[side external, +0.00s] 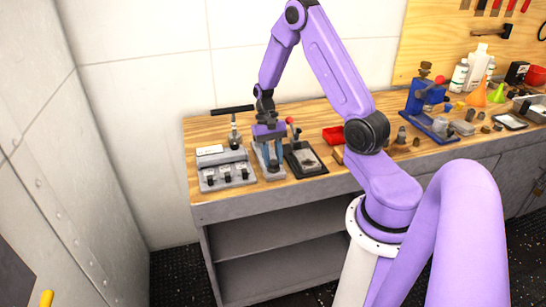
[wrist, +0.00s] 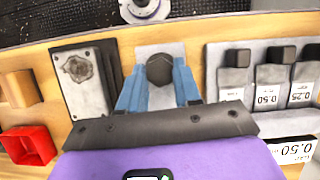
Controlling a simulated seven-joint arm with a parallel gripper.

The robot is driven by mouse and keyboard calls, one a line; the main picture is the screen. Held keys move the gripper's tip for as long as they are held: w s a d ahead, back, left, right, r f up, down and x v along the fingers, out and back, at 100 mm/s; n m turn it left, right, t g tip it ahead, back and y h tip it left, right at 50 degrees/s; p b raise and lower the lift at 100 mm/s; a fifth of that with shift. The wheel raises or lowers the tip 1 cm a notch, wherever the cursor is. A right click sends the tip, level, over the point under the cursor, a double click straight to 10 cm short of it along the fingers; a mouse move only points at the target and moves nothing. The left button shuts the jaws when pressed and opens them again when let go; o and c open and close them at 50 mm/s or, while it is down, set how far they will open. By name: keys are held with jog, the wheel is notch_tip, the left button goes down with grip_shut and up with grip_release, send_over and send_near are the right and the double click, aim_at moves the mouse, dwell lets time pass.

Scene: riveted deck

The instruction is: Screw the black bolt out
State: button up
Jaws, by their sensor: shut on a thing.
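The black bolt (wrist: 160,70) shows its dark hexagonal head in the wrist view, upper middle. It stands over a light grey block (wrist: 158,49); how far its shank sits in the block is hidden. My gripper (wrist: 158,86) points down with one blue finger on each side of the head, shut on it. In the side view my gripper (side external: 269,160) is low over the same grey block (side external: 274,175), near the bench's left end. The bolt cannot be made out there behind the fingers.
A grey rack (side external: 226,178) with black-topped pieces and labels stands close left of the block in the side view. A black tray (side external: 315,170) with a grey plate lies close right. A red bin (side external: 335,134) and a blue vise (side external: 415,115) stand farther right on the wooden bench.

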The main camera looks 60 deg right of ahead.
dwell(0.3)
jog(key=o, duration=1)
jog(key=shift+o, duration=0.2)
jog(key=v, duration=1.7)
jog(key=shift+r, duration=0.2)
jog(key=shift+w, duration=0.15)
jog(key=s+a+n+h, duration=0.1)
jog(key=s+a+n, duration=0.15)
jog(key=a, duration=0.45)
jog(key=s+a+r+n+t+h, duration=0.1)
jog(key=s+a+n, duration=0.1)
jog(key=a+n, duration=0.3)
jog(key=s+a+n+h, duration=0.1)
jog(key=s+a+n, duration=0.2)
jog(key=a, duration=0.5)
jog(key=s+a+n+t, duration=0.1)
jog(key=s+a+n, duration=0.2)
jog(key=s+n, duration=0.2)
jog(key=s+a+f+n+t, duration=0.1)
jog(key=s+a+n, duration=0.2)
jog(key=s, duration=0.9)
jog(key=shift+f+n+t+y, duration=0.3)
jog(key=shift+n, duration=0.85)
